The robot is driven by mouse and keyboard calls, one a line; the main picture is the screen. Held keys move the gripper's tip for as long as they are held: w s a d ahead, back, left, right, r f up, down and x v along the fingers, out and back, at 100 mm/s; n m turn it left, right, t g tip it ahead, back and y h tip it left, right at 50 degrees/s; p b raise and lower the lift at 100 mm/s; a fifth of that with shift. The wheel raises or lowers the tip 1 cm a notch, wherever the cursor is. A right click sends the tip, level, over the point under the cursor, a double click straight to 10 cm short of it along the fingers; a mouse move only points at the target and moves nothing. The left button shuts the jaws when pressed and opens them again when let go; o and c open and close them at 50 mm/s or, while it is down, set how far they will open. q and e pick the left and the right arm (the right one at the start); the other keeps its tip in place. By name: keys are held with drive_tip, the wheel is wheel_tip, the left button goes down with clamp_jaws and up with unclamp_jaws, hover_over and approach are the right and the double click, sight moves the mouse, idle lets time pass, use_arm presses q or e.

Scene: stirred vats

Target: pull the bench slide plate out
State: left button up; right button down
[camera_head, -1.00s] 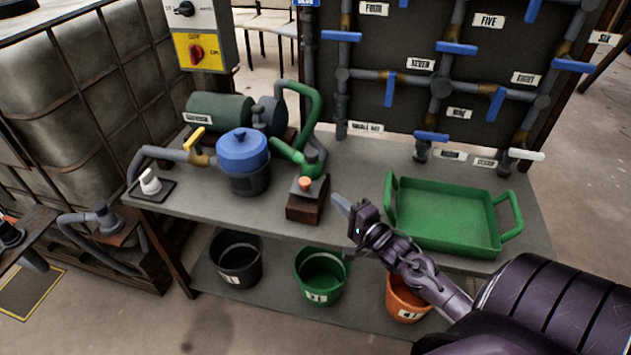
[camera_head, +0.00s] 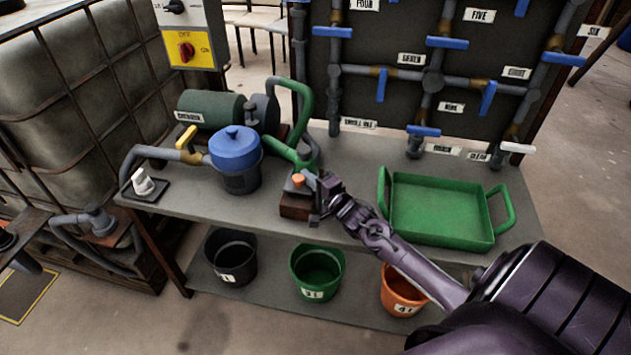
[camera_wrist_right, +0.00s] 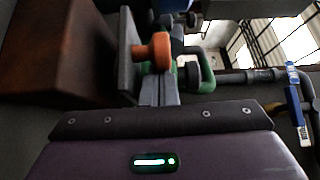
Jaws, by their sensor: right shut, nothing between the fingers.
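The slide plate is a small grey plate (camera_head: 297,190) with an orange knob (camera_head: 298,180), on top of a brown block (camera_head: 296,207) on the bench. In the right wrist view the plate (camera_wrist_right: 127,55) stands edge-on beside the brown block (camera_wrist_right: 58,50), and the orange knob (camera_wrist_right: 152,51) sticks out from it. My right gripper (camera_head: 311,179) is shut and empty, its fingertips just right of the knob. In the wrist view its fingers (camera_wrist_right: 160,90) are close to the knob; whether they touch it I cannot tell. My left gripper is out of view.
A green pipe (camera_head: 290,150) rises behind the block. A blue-lidded pot (camera_head: 236,150) stands to its left, and a green tray (camera_head: 440,210) to its right beyond my arm. Several buckets, including a green one (camera_head: 317,272), stand on the lower shelf.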

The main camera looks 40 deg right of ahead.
sight(300, 185)
idle(0.3)
drive_tip(key=s+a+p, duration=0.2)
drive_tip(key=shift+a+r+p, duration=0.15)
drive_tip(key=shift+a+p, duration=0.15)
drive_tip(key=shift+p, duration=0.1)
drive_tip(key=shift+s+a, duration=0.3)
drive_tip(key=shift+f, duration=0.2)
drive_tip(key=shift+s+a, duration=0.1)
